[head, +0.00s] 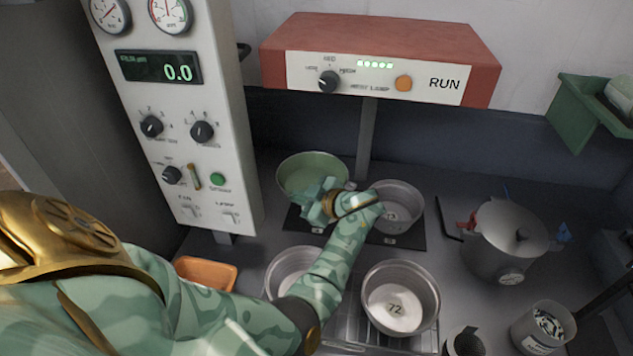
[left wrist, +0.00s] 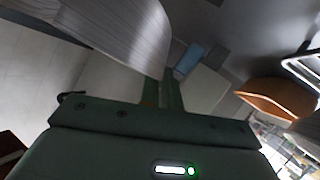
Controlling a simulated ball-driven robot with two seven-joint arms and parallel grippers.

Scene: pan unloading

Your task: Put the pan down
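A round pan with a green inside (head: 312,170) is at the middle of the head view, over the left part of a dark plate (head: 300,220). My left gripper (head: 322,203) is at the pan's front rim, with its fingers close together on the wall. In the left wrist view the fingers (left wrist: 163,92) meet the lower edge of a brushed grey pan wall (left wrist: 105,30). The gripper covers part of the front rim. Whether the pan's base touches the plate is hidden. My right gripper is in neither view.
A metal pan (head: 398,203) stands beside it on the right. Two more pans (head: 400,325) (head: 282,262) stand in front. A lidded pot (head: 500,255) is right. An orange tray (head: 207,273) lies left, below the gauge panel (head: 185,110). A red lamp housing (head: 380,40) overhangs the back.

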